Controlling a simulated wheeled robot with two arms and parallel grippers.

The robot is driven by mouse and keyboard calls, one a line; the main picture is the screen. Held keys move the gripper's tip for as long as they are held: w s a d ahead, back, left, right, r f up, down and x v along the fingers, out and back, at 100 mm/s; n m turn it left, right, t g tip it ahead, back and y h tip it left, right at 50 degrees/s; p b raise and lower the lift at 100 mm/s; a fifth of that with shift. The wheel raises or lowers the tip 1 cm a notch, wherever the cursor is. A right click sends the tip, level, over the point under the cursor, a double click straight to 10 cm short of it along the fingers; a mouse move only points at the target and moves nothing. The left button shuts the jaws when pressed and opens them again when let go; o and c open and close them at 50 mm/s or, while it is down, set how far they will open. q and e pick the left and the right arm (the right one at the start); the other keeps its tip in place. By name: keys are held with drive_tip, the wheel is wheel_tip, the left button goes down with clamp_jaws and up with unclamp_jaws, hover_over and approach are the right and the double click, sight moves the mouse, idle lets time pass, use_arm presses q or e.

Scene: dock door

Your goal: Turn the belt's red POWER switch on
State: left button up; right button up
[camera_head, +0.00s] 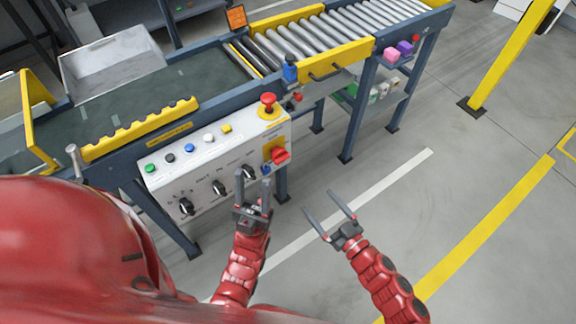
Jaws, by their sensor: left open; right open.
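The belt's white control panel (215,165) hangs on the near side of the conveyor. A red switch handle (280,156) sits on a yellow plate at the panel's right end; I take it for the POWER switch, but its label is too small to read. My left gripper (254,177) is open and empty, just in front of the panel's lower right part, below and left of the red switch. It overlaps the panel's edge in the picture; I cannot tell whether it touches. My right gripper (319,202) is open and empty over the floor, to the right of the panel and below the switch.
A red mushroom button (268,103) stands on the panel's top right. Several push buttons and black knobs (219,188) line the panel. A blue conveyor leg (282,184) stands behind the panel.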

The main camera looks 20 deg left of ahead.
sight(279, 155)
drive_tip(key=x, duration=1.6)
drive_tip(key=shift+a+r, duration=0.1)
drive_tip(key=shift+r, duration=0.1)
drive_tip(key=c, duration=1.4)
